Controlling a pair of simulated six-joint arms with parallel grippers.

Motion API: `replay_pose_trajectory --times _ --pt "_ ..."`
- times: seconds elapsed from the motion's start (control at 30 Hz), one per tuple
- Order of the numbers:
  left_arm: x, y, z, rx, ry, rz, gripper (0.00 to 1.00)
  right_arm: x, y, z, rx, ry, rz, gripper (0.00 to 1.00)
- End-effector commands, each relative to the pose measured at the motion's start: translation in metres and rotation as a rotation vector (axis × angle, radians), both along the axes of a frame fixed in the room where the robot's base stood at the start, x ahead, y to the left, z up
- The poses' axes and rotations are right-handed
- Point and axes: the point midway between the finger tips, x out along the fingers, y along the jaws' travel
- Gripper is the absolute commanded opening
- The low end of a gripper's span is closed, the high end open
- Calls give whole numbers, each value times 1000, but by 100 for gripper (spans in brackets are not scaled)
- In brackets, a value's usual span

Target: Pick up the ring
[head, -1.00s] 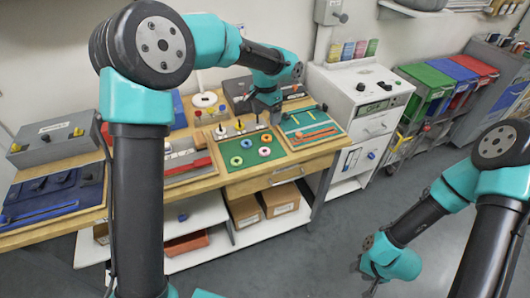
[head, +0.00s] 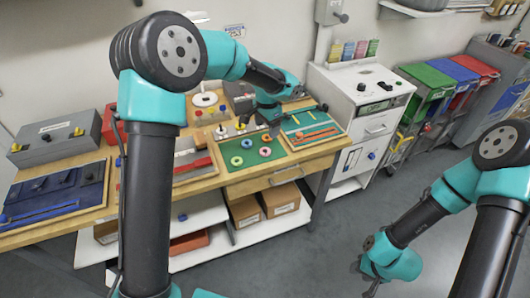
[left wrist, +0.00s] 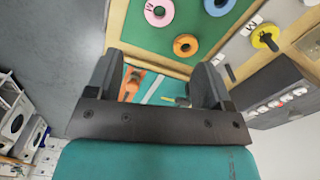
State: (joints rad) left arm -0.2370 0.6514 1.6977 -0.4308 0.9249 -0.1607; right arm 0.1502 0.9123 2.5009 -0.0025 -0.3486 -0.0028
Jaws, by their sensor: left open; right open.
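In the left wrist view an orange ring (left wrist: 176,46), a pink ring (left wrist: 149,14) and a blue ring (left wrist: 218,10) show beyond the fingers. My left gripper (left wrist: 156,75) is open and empty, above the board's right side; no ring is between its fingers. In the head view its fingers (head: 274,121) are small and partly hidden. My right gripper (head: 369,285) hangs low over the floor, away from the bench.
A teal tray (head: 299,119) with orange parts lies right of the board. A blue tray (head: 75,203) and grey box (head: 45,143) lie left. A white cabinet (head: 340,85) stands right of the bench.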

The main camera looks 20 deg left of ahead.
Motion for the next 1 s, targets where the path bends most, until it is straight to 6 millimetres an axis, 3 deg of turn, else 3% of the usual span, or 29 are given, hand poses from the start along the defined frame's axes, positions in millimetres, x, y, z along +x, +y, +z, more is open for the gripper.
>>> replay_pose_trajectory --times 0.1,0.3,0.77,1.0 --pt "-1 0 -22 0 4 0 74 0 0 0 0 0 0 43" --pt "0 0 -46 1 1 0 74 0 0 0 0 0 0 43" --pt "-1 0 -53 -1 1 1 74 0 0 0 0 0 0 43" --pt "-8 2 -82 0 4 0 74 0 0 0 0 0 0 43"
